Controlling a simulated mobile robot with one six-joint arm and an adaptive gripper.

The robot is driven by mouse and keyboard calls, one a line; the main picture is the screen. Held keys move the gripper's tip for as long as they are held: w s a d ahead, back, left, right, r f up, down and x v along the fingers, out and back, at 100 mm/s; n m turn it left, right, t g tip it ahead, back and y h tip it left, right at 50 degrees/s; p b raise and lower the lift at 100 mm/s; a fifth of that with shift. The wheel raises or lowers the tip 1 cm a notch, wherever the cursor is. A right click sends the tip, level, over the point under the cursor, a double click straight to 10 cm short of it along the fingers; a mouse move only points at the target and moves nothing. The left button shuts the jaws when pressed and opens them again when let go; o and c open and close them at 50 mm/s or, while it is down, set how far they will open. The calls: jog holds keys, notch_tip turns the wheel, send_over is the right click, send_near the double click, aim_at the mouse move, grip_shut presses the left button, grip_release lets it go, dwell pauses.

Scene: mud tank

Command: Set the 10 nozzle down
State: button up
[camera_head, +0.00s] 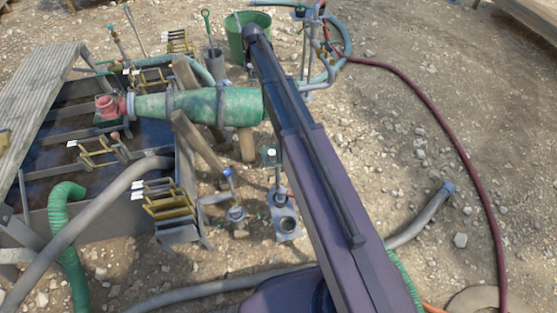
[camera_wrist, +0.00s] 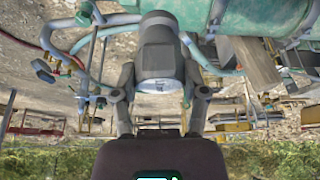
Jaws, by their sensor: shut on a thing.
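The nozzle (camera_wrist: 158,45) is a dark grey, rounded body with a pale end face in the wrist view. The face carries a small dark mark that I cannot read surely. My gripper (camera_wrist: 160,85) has one finger on each side of the nozzle and is shut on it. The wrist picture appears upside down, with ground at the top and greenery at the bottom. In the head view my arm crosses the middle, and I cannot make out the gripper or nozzle there.
A green cone-shaped vessel (camera_head: 180,106) lies over the dark tank (camera_head: 62,130) at left. Yellow racks with white tags stand nearby, one at the front (camera_head: 168,205). A green bucket (camera_head: 236,45) stands behind. Grey hoses (camera_head: 80,230) and a dark red hose (camera_head: 470,145) cross the stony ground.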

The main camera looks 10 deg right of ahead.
jog(key=s+a+f+b, duration=0.2)
jog(key=s+f+b, duration=0.5)
jog(key=f+b, duration=0.3)
jog(key=s+a+f+b, duration=0.3)
jog(key=s+f+b, duration=0.3)
jog(key=f+b, duration=0.4)
jog(key=s+a+f+b, duration=0.2)
jog(key=s+f+b, duration=0.5)
jog(key=f+b, duration=0.2)
jog(key=shift+s+a+f+b, duration=0.35)
jog(key=shift+a+f+b, duration=0.05)
jog(key=shift+f, duration=0.55)
jog(key=w+d, duration=0.3)
jog(key=w+d+f+b, duration=0.1)
jog(key=w+d, duration=0.7)
jog(key=shift+w+d+f, duration=0.15)
jog(key=shift+d+f, duration=0.05)
jog(key=shift+f, duration=0.05)
jog(key=shift+f+b, duration=1.8)
jog(key=shift+b, duration=0.2)
jog(key=shift+f, duration=0.1)
jog(key=o, duration=1.2)
jog(key=shift+c, duration=0.2)
